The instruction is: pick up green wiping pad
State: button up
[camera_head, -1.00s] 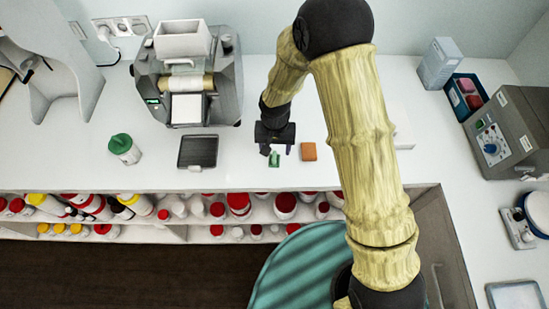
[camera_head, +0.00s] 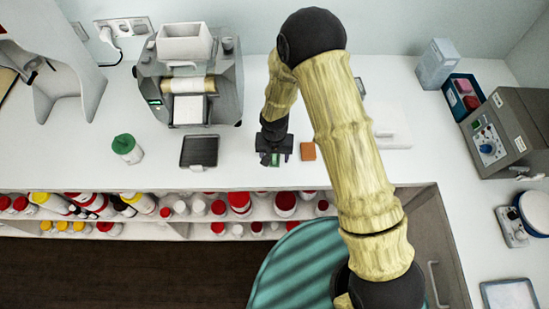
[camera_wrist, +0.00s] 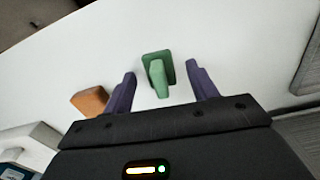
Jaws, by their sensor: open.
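The green wiping pad (camera_wrist: 158,75) lies on the white worktop with a raised grip on its top. In the wrist view it sits between and a little beyond the two purple fingers of my gripper (camera_wrist: 162,84), with gaps on both sides. My gripper is open and empty. In the head view the gripper (camera_head: 273,158) is above the worktop near its front edge, and only a small part of the green pad (camera_head: 275,163) shows beneath it.
An orange-brown block (camera_head: 308,151) lies just right of the gripper and also shows in the wrist view (camera_wrist: 90,101). A black tray (camera_head: 199,151) lies to the left, before the roller mill (camera_head: 188,80). A white-bodied, green-lidded jar (camera_head: 127,148) stands further left. Bottles fill the shelf below.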

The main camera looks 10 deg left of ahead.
aim_at(274, 155)
jog(key=c, duration=1.1)
jog(key=shift+o, duration=0.2)
jog(key=shift+r, duration=0.1)
notch_tip(274, 155, up, 10)
jog(key=b, duration=0.3)
jog(key=shift+o, duration=0.9)
jog(key=shift+c, duration=0.5)
